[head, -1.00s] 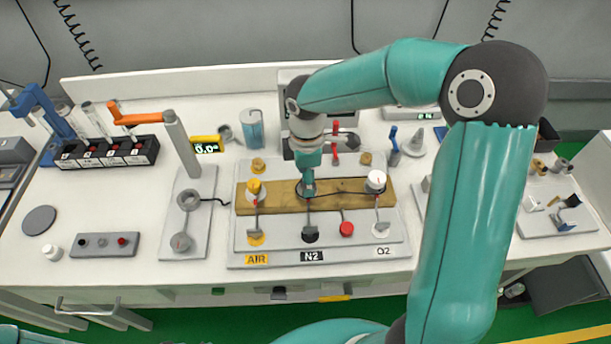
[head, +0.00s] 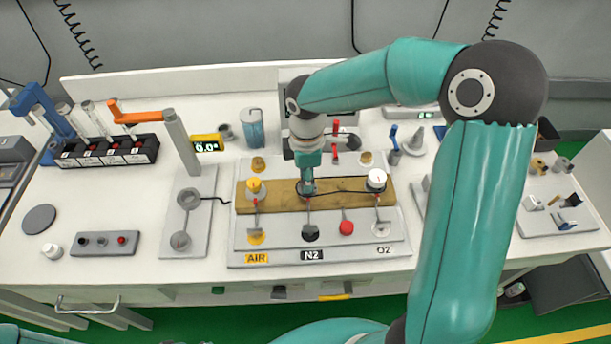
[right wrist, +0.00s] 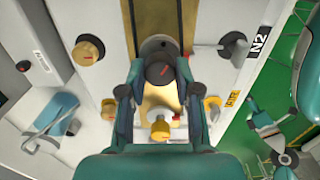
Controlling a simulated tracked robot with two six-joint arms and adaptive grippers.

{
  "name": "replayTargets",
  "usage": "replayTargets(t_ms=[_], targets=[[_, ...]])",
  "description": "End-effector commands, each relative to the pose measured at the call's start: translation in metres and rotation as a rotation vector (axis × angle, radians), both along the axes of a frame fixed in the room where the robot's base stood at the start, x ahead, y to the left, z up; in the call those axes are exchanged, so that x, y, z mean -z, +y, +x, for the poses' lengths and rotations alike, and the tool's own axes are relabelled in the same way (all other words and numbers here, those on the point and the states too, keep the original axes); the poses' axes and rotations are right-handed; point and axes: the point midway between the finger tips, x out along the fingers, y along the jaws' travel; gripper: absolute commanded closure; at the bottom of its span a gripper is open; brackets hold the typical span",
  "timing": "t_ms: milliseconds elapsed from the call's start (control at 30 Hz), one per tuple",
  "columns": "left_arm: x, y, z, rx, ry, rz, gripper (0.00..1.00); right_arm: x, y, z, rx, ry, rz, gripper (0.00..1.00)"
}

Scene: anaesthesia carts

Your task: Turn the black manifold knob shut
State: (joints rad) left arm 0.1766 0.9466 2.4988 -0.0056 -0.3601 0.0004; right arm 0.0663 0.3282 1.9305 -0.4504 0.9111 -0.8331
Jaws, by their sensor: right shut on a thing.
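The black manifold knob (right wrist: 158,67) shows in the right wrist view between the two fingers of my right gripper (right wrist: 159,85). It has a small red mark on its top. My right gripper is shut on it. In the head view my right gripper (head: 307,184) points down at the middle of the brass manifold bar (head: 340,192) and mostly hides the knob. The yellow knob (head: 256,189) stands to its left and the white knob (head: 376,180) to its right on the same bar. My left gripper is not in view.
Lever valves stand in front of the bar, above the AIR (head: 257,258), N2 (head: 312,255) and O2 labels. A red knob (head: 347,227) sits between N2 and O2.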

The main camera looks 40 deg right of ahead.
Motion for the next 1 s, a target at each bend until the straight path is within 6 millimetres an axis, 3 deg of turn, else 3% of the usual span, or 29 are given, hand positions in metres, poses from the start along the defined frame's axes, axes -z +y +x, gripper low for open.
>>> replayTargets(t_ms=[367, 1000], targets=[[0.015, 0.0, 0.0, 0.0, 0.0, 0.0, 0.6, 0.001, -0.001, 0.002, 0.222, -0.007, 0.002, 1.0], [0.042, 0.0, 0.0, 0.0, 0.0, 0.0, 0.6, 0.0, -0.001, 0.004, 0.807, -0.011, 0.003, 1.0]])
